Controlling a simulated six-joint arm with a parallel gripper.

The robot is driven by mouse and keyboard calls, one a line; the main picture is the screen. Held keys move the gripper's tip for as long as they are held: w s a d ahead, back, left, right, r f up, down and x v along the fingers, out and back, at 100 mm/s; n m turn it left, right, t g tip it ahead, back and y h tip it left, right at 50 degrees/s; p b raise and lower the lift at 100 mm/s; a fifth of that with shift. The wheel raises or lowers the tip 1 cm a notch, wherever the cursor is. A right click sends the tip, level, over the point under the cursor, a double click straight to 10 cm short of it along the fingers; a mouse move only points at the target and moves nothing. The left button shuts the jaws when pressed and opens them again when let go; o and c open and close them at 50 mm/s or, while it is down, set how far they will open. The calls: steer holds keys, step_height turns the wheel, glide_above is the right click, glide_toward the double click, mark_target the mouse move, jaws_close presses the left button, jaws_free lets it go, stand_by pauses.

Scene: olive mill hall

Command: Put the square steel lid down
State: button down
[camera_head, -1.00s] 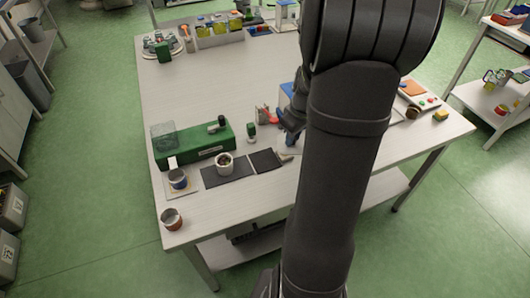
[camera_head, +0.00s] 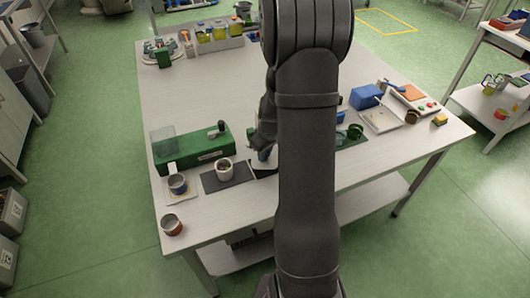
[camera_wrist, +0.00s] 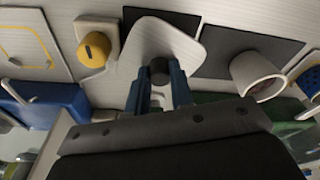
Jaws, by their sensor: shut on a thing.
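My gripper (camera_wrist: 159,74) is shut on the dark knob (camera_wrist: 158,69) of the square steel lid (camera_wrist: 160,38), a pale plate with rounded corners. In the wrist view the lid lies across part of a dark mat (camera_wrist: 150,12). I cannot tell whether it touches the mat or hangs above it. A second dark mat (camera_head: 240,182) bears a white cup (camera_head: 225,170). The cup also shows in the wrist view (camera_wrist: 258,75), right of the lid.
A green machine (camera_head: 195,148) stands behind the mats. A yellow knob (camera_wrist: 95,50) lies left of the lid. A blue box (camera_head: 365,97) stands at right. The table's middle is clear.

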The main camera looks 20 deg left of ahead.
steer(key=shift+f, duration=0.6)
steer(key=c, duration=1.3)
jaws_free()
steer(key=shift+o, duration=0.2)
steer(key=shift+r, duration=0.15)
steer(key=shift+r, duration=0.35)
step_height(320, 180, up, 12)
steer(key=d, duration=0.1)
steer(key=shift+s+d, duration=0.35)
